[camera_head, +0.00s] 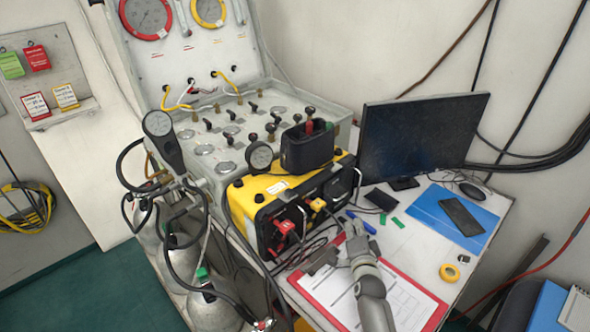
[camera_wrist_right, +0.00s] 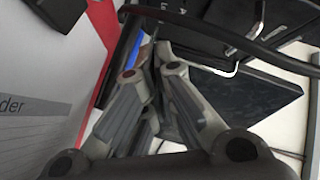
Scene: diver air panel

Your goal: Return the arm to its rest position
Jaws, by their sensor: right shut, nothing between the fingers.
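My right arm (camera_head: 371,292) reaches in from the bottom edge, over the clipboard on the desk. My right gripper (camera_head: 354,232) is shut and empty, pointing away toward the back of the desk, just in front of the yellow and black unit (camera_head: 275,187). In the right wrist view the grey fingers of my right gripper (camera_wrist_right: 155,62) come together at their tips with nothing between them. Whether the fingertips touch anything beneath cannot be told. My left gripper does not show.
A red clipboard (camera_head: 398,268) with paper lies under my forearm. A blue pen (camera_head: 362,221) lies close to the fingers. A monitor (camera_head: 420,135), a blue folder (camera_head: 430,208) and yellow tape (camera_head: 449,272) are to the right. Gas cylinders (camera_head: 213,307) and hoses stand at left.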

